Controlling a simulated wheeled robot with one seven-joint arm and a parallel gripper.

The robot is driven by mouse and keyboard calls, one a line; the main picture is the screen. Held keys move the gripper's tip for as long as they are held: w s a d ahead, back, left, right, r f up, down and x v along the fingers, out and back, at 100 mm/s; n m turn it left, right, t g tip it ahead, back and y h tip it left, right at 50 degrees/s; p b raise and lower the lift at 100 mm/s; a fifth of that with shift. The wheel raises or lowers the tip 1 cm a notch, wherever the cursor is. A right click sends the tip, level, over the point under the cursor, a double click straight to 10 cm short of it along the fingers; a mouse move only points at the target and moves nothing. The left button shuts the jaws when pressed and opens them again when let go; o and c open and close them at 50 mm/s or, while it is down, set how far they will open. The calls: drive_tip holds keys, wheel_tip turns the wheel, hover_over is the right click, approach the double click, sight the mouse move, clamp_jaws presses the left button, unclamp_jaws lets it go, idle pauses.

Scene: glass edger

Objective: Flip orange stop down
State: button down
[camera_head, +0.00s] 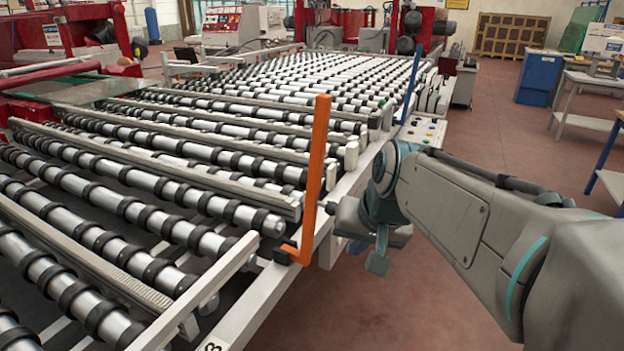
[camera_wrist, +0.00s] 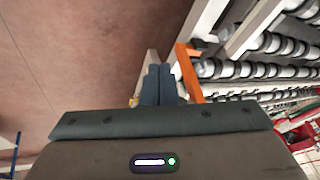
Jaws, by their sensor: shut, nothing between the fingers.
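The orange stop (camera_head: 316,165) is a flat orange bar standing upright at the near side edge of the roller table, with a short foot bent to the left at its base. It also shows in the wrist view (camera_wrist: 188,72), just right of my fingers. My gripper (camera_wrist: 158,78) is shut and empty, its two dark fingers side by side. In the head view my gripper (camera_head: 347,216) is just right of the stop's lower half. I cannot tell whether the fingers touch the stop; a narrow gap seems to show.
The roller table (camera_head: 240,180) with black-ringed rollers fills the left and middle. A blue upright bar (camera_head: 412,85) stands farther along its edge. A control panel (camera_head: 424,130) sits beyond my wrist. Red floor (camera_head: 420,310) lies open to the right of the table.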

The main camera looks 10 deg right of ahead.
drive_tip(key=w+d+r+m+t, duration=0.2)
drive_tip(key=w+d+r, duration=0.1)
drive_tip(key=w+r, duration=0.5)
drive_tip(key=shift+w+r+m+t+y, duration=0.2)
drive_tip(key=shift+r+m+t+y, duration=0.1)
drive_tip(key=shift+r, duration=0.3)
drive_tip(key=shift+d+f, duration=0.1)
drive_tip(key=p, duration=0.2)
hover_over(326, 210)
drive_tip(key=d, duration=0.1)
drive_tip(key=f, duration=0.7)
drive_tip(key=shift+s+f, duration=0.1)
drive_tip(key=shift+s, duration=0.25)
drive_tip(key=shift+w+a, duration=0.35)
drive_tip(key=shift+a, duration=0.1)
drive_tip(key=shift+p, duration=0.3)
